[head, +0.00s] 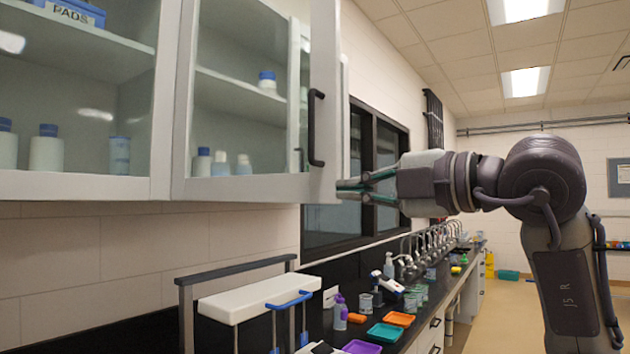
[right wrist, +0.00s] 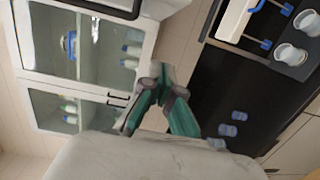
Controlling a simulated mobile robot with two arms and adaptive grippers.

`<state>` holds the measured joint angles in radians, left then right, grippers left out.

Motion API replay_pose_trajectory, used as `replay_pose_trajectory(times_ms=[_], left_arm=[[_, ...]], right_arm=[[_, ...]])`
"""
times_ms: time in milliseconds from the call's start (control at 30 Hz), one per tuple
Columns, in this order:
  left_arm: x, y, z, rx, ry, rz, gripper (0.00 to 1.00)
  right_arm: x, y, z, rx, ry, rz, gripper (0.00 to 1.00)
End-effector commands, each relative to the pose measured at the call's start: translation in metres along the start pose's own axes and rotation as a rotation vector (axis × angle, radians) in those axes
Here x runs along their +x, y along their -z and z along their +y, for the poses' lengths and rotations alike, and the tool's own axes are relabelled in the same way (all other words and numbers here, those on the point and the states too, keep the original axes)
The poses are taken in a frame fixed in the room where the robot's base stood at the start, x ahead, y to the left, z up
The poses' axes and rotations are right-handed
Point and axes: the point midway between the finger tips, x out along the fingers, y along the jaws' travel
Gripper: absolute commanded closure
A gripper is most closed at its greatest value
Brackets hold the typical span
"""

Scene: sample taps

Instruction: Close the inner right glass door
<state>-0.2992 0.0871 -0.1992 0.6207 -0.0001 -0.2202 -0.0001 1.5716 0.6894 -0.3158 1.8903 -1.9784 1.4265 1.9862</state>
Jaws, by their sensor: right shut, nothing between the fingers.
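A white wall cabinet with glass doors (head: 165,188) fills the upper left of the head view. One door (head: 326,60) stands swung out, seen nearly edge-on, with a black bar handle (head: 316,128) on it. My right gripper (head: 345,190) reaches in from the right with teal fingers beside this door's lower corner. It is shut and empty; I cannot tell whether it touches the door. In the right wrist view the shut fingers (right wrist: 160,75) show in front of the cabinet (right wrist: 85,88), whose glass fronts appear turned sideways. My left gripper is not in view.
Below, a dark counter (head: 335,328) carries a white rack (head: 255,300), orange, teal and purple trays, bottles and a row of taps (head: 430,243). Bottles stand on the cabinet shelves. A dark-framed window (head: 380,150) is on the wall behind the gripper.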

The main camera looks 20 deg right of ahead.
Motion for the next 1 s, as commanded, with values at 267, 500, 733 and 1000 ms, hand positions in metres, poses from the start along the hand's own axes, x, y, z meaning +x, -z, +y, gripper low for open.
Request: replay_pose_trajectory(times_ms=[267, 500, 733, 1000], left_arm=[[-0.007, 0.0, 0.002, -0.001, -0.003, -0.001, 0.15], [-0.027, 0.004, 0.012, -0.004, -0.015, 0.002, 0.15], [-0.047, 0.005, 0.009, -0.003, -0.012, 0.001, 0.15], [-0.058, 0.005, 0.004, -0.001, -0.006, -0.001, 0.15]], right_arm=[[-0.006, -0.002, 0.018, -0.003, -0.031, -0.08, 1.0], [0.042, -0.005, 0.021, -0.002, -0.03, -0.076, 1.0], [0.082, -0.017, 0.023, -0.002, -0.032, -0.081, 1.0], [0.086, -0.046, 0.021, -0.003, -0.034, -0.078, 1.0]])
